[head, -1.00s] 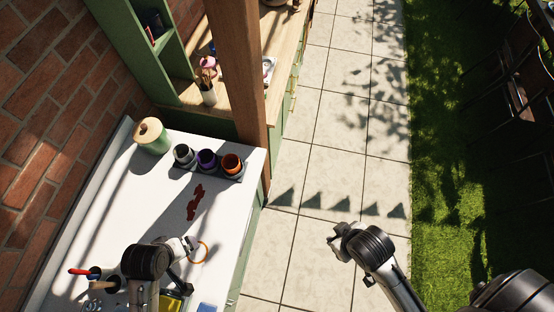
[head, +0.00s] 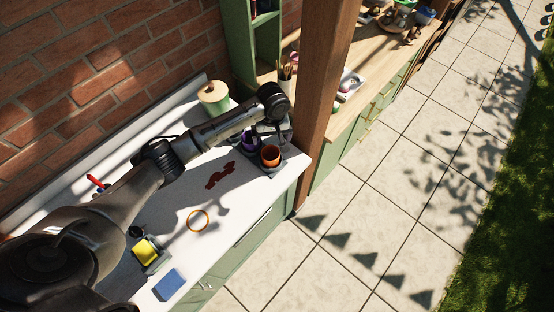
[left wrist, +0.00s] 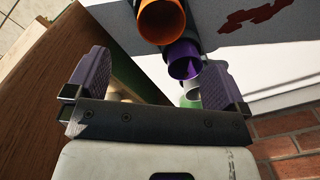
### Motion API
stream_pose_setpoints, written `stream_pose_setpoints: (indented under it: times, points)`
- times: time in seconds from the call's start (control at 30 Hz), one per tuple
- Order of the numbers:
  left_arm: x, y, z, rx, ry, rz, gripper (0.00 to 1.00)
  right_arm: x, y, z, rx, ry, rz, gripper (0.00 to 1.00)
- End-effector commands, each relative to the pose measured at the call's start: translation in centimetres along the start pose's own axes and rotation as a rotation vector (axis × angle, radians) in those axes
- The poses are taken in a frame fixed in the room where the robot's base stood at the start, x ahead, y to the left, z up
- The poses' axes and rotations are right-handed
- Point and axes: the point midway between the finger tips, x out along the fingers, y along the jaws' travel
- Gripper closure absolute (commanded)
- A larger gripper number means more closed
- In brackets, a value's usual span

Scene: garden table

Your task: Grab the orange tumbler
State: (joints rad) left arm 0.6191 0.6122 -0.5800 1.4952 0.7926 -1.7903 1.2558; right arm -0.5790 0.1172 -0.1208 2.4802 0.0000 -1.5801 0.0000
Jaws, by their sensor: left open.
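The orange tumbler (head: 271,154) stands upright on a dark tray (head: 268,170) near the right end of the white counter. In the left wrist view the orange tumbler (left wrist: 161,22) shows at the top, beyond my fingertips and apart from them. A purple tumbler (left wrist: 182,62) is beside it, closer to my right-hand finger. A pale tumbler (left wrist: 191,91) is partly hidden by that finger. My left gripper (left wrist: 156,68) is open with nothing between its fingers. In the head view it hangs over the tumblers, mostly hidden by its wrist. My right gripper is out of view.
A wooden post (head: 325,100) rises close to the right of the tumblers. A green lidded jar (head: 213,98) stands behind. A dark red stain (head: 220,175), an orange ring (head: 198,220), a yellow item in a tray (head: 147,250) and a blue block (head: 169,284) lie nearer me.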

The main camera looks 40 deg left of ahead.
Motion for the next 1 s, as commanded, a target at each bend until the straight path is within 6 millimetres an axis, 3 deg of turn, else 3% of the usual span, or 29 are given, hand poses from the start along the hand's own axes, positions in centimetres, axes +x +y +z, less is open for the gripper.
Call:
stream_pose_setpoints:
  times: [0.2,0.57,0.8,1.0]
  points:
    - [3.5,0.0,0.0,0.001,-0.001,0.000,0.00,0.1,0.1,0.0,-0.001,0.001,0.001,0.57]
    - [5.7,0.0,0.0,0.002,0.000,0.000,0.00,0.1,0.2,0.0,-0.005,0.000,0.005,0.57]
    - [8.9,-0.1,-0.1,0.002,-0.001,0.000,0.00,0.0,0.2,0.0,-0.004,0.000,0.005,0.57]
    - [10.2,-0.1,-0.1,0.003,0.001,0.002,0.00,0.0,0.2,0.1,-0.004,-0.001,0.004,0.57]
